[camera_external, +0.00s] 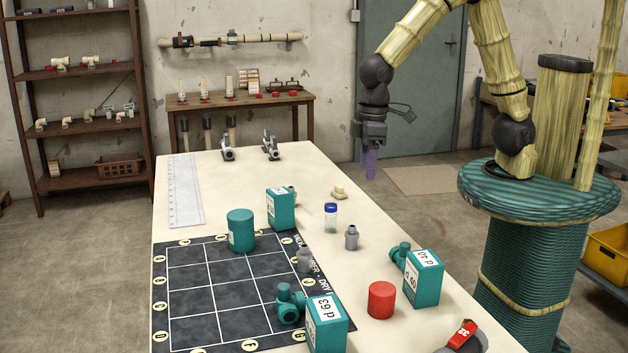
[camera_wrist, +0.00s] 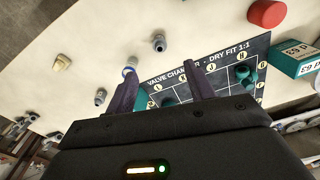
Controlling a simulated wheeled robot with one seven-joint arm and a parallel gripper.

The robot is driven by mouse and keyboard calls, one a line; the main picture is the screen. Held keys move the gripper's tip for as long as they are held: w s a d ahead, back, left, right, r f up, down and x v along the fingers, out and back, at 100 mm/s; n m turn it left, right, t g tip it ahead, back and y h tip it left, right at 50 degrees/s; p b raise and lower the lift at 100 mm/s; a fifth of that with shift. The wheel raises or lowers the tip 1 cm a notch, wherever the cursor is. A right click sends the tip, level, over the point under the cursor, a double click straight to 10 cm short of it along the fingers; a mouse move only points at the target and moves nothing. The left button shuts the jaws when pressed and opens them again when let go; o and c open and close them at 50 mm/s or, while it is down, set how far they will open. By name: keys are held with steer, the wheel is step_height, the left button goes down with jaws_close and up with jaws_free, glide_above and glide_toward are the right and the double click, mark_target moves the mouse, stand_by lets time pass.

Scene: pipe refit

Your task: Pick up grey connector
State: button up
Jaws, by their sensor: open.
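Several grey connectors are on the table. One grey connector (camera_external: 351,237) stands upright right of the blue-capped vial (camera_external: 331,218); it also shows in the wrist view (camera_wrist: 159,42), beyond the gap between my fingertips. Another (camera_external: 304,260) is at the mat's edge. A third (camera_external: 291,194) is partly hidden behind a teal box; a grey connector left of my fingers in the wrist view (camera_wrist: 100,97) appears to be this one. My gripper (camera_external: 370,163) is open and empty, with purple fingers pointing down, well above the table's right side. In the wrist view the fingers (camera_wrist: 159,62) are spread apart.
Teal boxes (camera_external: 424,280), a teal cylinder (camera_external: 240,230), a red cylinder (camera_external: 381,300) and teal valve fittings (camera_external: 290,303) stand on or around the dark grid mat (camera_external: 195,290). A beige piece (camera_external: 339,192) lies near the right edge.

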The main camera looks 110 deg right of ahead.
mark_target(352, 226)
steer(key=w+d, duration=0.1)
steer(key=w+d+f, duration=0.1)
steer(key=shift+w+f+m+g+b, duration=0.3)
steer(key=shift+w+m, duration=0.05)
steer(key=shift+m, duration=0.05)
step_height(352, 226, down, 12)
steer(key=shift+a+f, duration=0.1)
stand_by(0.4)
steer(key=shift+a+f, duration=0.15)
steer(key=shift+f, duration=1.2)
steer(key=shift+a+f, duration=0.15)
steer(key=shift+f, duration=1.15)
steer(key=c, duration=1)
